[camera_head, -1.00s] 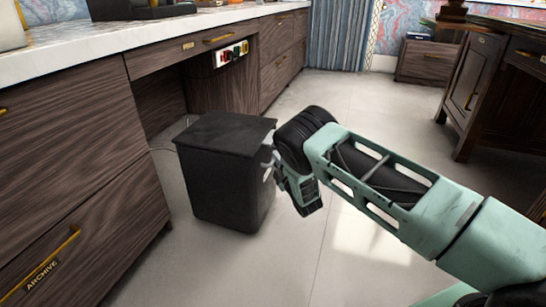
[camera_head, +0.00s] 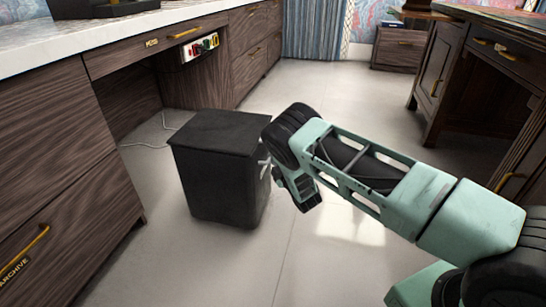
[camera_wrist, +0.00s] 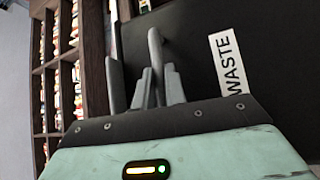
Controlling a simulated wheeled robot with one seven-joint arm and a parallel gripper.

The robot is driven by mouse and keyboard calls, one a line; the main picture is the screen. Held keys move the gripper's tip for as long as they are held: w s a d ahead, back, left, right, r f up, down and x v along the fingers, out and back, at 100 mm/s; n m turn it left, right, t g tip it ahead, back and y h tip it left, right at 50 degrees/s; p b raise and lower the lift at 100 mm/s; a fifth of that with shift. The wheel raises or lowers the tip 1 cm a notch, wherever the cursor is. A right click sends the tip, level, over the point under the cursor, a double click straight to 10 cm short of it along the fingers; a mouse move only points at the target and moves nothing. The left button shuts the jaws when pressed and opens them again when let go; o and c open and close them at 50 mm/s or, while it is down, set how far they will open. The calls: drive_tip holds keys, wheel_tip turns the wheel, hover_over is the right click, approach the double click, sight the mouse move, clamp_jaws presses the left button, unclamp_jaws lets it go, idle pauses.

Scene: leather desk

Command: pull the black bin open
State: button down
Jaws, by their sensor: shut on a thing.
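The black bin (camera_head: 215,185) stands upright on the floor beside the desk, its flat top closed as far as I can see. In the wrist view its dark front (camera_wrist: 200,65) carries a white WASTE label (camera_wrist: 227,62). A grey bar handle (camera_wrist: 154,48) stands out from that front. My gripper (camera_head: 266,165) is at the bin's right side in the head view. In the wrist view my gripper (camera_wrist: 160,84) has its two fingers close around the handle, shut on it. The exact contact is partly hidden.
Wooden drawers (camera_head: 60,150) under a pale top stand at the left, with an open knee space behind the bin. A thin cable (camera_head: 150,143) lies on the floor there. Another desk (camera_head: 480,90) stands at the right. The floor (camera_head: 330,110) between is clear.

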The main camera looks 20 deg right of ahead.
drive_tip(key=c, duration=1.5)
unclamp_jaws()
drive_tip(key=shift+o, duration=0.2)
drive_tip(key=s+d+f+p, duration=0.1)
drive_tip(key=s+p, duration=0.2)
drive_tip(key=s, duration=0.5)
drive_tip(key=s+d+f+p, duration=0.1)
drive_tip(key=s+p, duration=0.2)
drive_tip(key=s, duration=0.6)
drive_tip(key=shift+d+f+p, duration=0.25)
drive_tip(key=shift+d+p, duration=0.05)
drive_tip(key=shift+p, duration=0.1)
